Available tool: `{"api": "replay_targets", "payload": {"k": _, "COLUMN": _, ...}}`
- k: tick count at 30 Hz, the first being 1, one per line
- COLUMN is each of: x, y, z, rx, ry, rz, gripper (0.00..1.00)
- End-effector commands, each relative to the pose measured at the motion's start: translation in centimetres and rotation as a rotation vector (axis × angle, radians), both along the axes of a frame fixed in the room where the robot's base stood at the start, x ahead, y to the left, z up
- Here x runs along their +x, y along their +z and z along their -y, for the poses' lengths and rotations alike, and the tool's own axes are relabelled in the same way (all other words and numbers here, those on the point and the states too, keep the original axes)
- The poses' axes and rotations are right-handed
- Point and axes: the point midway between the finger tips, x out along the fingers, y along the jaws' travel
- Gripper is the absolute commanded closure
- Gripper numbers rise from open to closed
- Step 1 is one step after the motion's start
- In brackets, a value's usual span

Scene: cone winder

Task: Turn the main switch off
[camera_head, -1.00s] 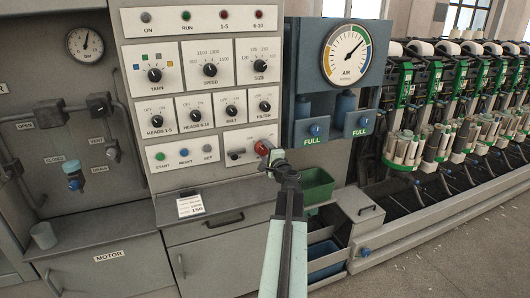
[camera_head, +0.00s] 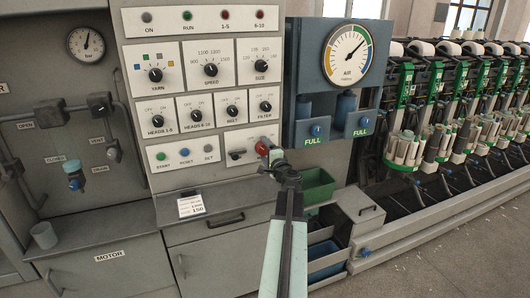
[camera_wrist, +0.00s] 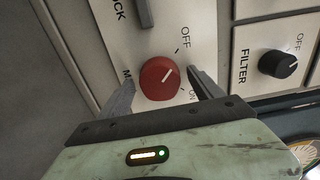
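The main switch is a red round knob (camera_wrist: 160,78) on the light panel in the wrist view. Its white mark points up and right, between the OFF and ON labels, closer to neither that I can tell. In the head view the red knob (camera_head: 262,148) sits at the right end of the lowest panel row, partly behind my gripper (camera_head: 276,156). In the wrist view my gripper (camera_wrist: 162,78) has one finger on each side of the knob. The fingers look open, with a small gap visible on the right. Contact on the left is unclear.
The FILTER knob (camera_wrist: 277,64) is just right of the switch in the wrist view. A grey lever (camera_wrist: 144,12) is above it. In the head view, a green bin (camera_head: 317,186) stands below right and a label card (camera_head: 191,206) lies on the ledge.

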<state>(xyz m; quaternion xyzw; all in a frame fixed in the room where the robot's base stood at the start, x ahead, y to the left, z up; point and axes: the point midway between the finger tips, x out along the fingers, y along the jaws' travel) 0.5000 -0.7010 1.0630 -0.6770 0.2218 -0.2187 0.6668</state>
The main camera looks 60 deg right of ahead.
Motion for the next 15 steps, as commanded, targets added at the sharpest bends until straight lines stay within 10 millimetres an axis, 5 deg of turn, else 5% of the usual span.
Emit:
{"api": "replay_targets", "payload": {"k": 9, "x": -0.4, "y": 0.0, "z": -0.2, "rx": 0.001, "ry": -0.002, "rz": -0.001, "gripper": 0.26}}
{"api": "replay_targets", "payload": {"k": 15, "x": -2.6, "y": 0.0, "z": -1.9, "rx": 0.001, "ry": -0.004, "rz": -0.001, "gripper": 0.26}}
